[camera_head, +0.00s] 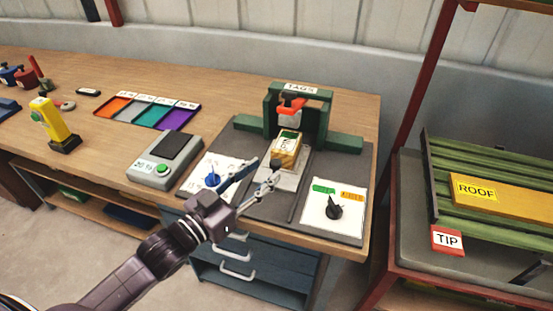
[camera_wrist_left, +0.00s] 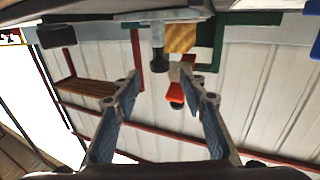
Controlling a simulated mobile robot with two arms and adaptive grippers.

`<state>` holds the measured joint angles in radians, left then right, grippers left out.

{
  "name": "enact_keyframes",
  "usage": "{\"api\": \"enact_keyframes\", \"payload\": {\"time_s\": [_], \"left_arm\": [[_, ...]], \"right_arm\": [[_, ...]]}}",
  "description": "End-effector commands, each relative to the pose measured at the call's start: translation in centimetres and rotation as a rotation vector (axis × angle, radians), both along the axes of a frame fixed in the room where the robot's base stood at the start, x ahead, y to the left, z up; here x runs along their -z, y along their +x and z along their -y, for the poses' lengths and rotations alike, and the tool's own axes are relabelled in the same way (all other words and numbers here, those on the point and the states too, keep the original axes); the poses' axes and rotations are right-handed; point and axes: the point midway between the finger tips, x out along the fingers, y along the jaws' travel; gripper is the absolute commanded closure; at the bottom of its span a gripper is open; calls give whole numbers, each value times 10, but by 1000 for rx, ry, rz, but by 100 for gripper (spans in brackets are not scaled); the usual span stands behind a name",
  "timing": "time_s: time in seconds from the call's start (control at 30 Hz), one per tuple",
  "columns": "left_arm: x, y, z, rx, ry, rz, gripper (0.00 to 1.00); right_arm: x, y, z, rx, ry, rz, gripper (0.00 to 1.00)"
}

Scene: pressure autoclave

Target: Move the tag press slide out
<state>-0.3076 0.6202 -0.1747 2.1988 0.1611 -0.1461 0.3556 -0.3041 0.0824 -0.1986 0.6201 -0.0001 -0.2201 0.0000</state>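The green tag press (camera_head: 322,121), labelled TAGS, stands at the back of a grey mat, with a red-orange press head (camera_head: 292,104). Its pale grey slide (camera_head: 287,181) carries a yellow block (camera_head: 286,150) with a white and green label, in front of the head. A dark knob (camera_head: 276,163) shows at the slide's front; it also shows in the left wrist view (camera_wrist_left: 158,62). My left gripper (camera_head: 266,172) is open in front of the slide. In the left wrist view its fingers (camera_wrist_left: 160,82) stand apart, either side of the knob; contact cannot be told. My right gripper is out of view.
A red-framed rack with green slats (camera_head: 470,158) stands right.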

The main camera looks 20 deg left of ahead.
Motion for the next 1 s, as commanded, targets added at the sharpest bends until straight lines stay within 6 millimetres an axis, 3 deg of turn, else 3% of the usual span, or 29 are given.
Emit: {"api": "enact_keyframes", "payload": {"time_s": [0.13, 0.33, 0.77, 1.0], "left_arm": [[-2, 20, 9, -1, -1, 3, 61], [-1, 39, 18, 0, -1, 2, 61], [0, 47, 21, 0, 0, 0, 61], [0, 46, 21, 0, 0, 0, 87]], "right_arm": [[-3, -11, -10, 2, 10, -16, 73], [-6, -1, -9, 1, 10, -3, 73], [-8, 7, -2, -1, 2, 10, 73], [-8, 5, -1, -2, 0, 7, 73]]}}
